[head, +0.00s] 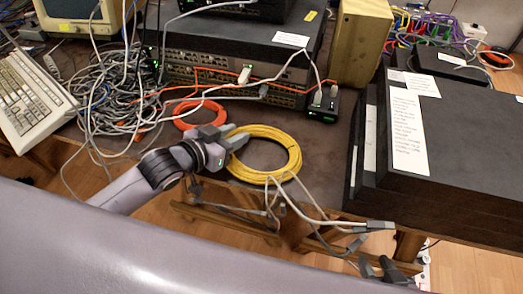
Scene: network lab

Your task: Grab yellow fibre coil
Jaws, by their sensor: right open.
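The yellow fibre coil (294,153) lies at the front edge of the dark bench, in the middle of the head view. My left gripper (238,137) reaches in from the left, with its fingertips at the coil's upper left side. The fingers overlap the coil's edge in the picture. I cannot tell whether they are closed on it. My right gripper (381,268) shows only as dark fingertips at the bottom edge, low and to the right of the coil. It is open and apart from the coil.
An orange coil (204,107) lies just behind my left gripper. A grey cable tangle (112,92) and a keyboard (32,97) are at left. Rack switches (235,60) stand behind. Large dark boxes (455,150) fill the right. Grey cables (300,207) hang over the front edge.

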